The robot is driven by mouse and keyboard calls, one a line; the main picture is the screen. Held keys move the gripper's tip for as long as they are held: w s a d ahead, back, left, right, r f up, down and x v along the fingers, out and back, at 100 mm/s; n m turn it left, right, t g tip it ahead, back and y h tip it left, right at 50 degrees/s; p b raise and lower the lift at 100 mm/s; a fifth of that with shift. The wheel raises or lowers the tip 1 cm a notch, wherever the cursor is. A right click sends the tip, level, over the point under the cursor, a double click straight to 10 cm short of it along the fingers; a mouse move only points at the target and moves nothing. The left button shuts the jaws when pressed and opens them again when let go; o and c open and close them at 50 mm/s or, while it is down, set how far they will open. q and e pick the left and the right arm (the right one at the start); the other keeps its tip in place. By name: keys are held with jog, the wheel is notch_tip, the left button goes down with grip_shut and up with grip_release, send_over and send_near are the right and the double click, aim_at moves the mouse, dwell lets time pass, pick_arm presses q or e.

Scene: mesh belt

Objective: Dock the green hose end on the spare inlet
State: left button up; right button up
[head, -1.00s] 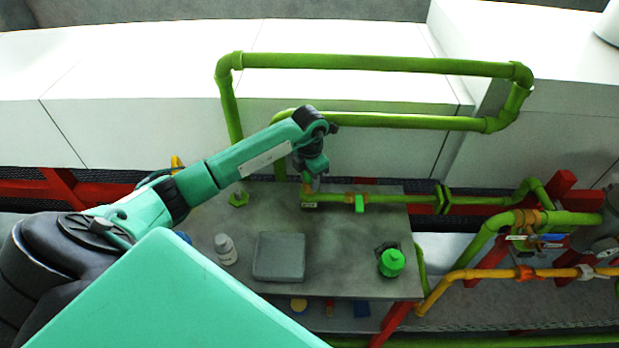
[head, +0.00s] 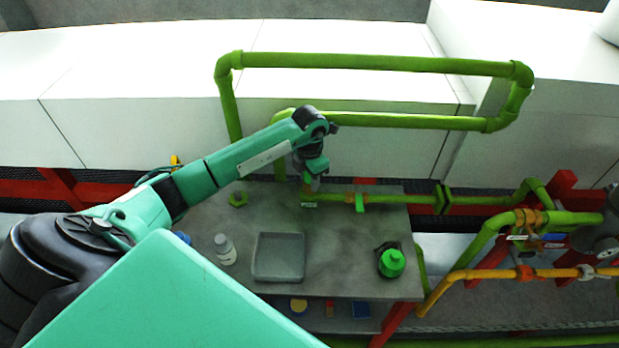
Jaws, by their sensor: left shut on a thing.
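My left gripper (head: 310,183) points down over the back of the grey table, at the left end of a low green pipe (head: 395,199). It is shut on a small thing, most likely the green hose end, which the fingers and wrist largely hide. A tan upright piece and a small pale label (head: 309,204) show just below the fingers. I cannot tell which fitting is the spare inlet, or whether the held thing touches the pipe. A bright green handle-like piece (head: 360,203) sits on the pipe to the right. My right gripper is not in view.
A big green pipe loop (head: 375,64) rises behind. Orange pipe (head: 480,274) and red supports stand right. The table's middle is clear.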

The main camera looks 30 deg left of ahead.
pick_arm(q)
jog(key=shift+f+b, duration=0.45)
jog(key=shift+f, duration=0.1)
jog(key=o, duration=0.9)
jog(key=shift+c, duration=0.2)
jog(key=shift+r, duration=0.15)
jog(key=shift+r+p, duration=2.95)
jog(key=shift+r, duration=2.45)
